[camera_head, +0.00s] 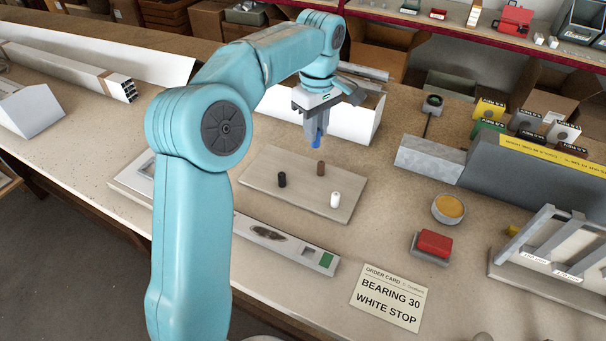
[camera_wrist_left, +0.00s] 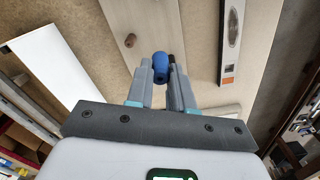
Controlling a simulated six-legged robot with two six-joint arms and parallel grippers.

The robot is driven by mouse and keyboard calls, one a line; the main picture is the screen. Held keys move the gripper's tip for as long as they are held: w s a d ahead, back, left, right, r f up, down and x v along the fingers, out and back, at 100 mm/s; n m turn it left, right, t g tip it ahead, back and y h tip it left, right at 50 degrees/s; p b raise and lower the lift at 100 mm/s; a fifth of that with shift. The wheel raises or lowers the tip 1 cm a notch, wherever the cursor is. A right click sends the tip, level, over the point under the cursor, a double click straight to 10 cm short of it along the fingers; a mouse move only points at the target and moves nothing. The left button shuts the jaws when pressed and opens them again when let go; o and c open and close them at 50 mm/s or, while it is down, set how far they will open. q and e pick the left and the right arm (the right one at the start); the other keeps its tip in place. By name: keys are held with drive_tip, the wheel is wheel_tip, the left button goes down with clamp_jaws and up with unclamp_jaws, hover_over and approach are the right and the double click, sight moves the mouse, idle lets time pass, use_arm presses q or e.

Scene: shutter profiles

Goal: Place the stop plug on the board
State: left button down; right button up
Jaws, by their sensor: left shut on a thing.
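My left gripper (camera_head: 316,128) is shut on a blue plug (camera_head: 317,142) and holds it above the far edge of the board, clear of the surface as far as I can tell. The blue plug (camera_wrist_left: 160,69) also shows between the fingers in the left wrist view. The flat beige board (camera_head: 262,170) carries three small upright plugs: a black plug (camera_head: 282,180), a brown plug (camera_head: 320,168) and a white plug (camera_head: 335,199). In the wrist view the brown plug (camera_wrist_left: 130,40) stands to the left of the blue one. My right gripper is not in view.
An order card (camera_head: 390,297) reads "BEARING 30 WHITE STOP". A red button (camera_head: 434,243) and a yellow round pad (camera_head: 449,208) stand right of the board. A grey machine (camera_head: 530,170) stands at the right.

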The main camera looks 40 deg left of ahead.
use_arm(q)
drive_tip(key=a+r+n, duration=0.2)
drive_tip(key=a+n, duration=0.1)
drive_tip(key=a, duration=0.2)
hover_over(298, 186)
drive_tip(key=shift+m, duration=0.3)
drive_tip(key=shift+f, duration=9.65)
drive_tip(key=shift+f, duration=0.25)
drive_tip(key=c, duration=1)
unclamp_jaws()
drive_tip(key=shift+a+r, duration=0.1)
drive_tip(key=shift+r, duration=0.1)
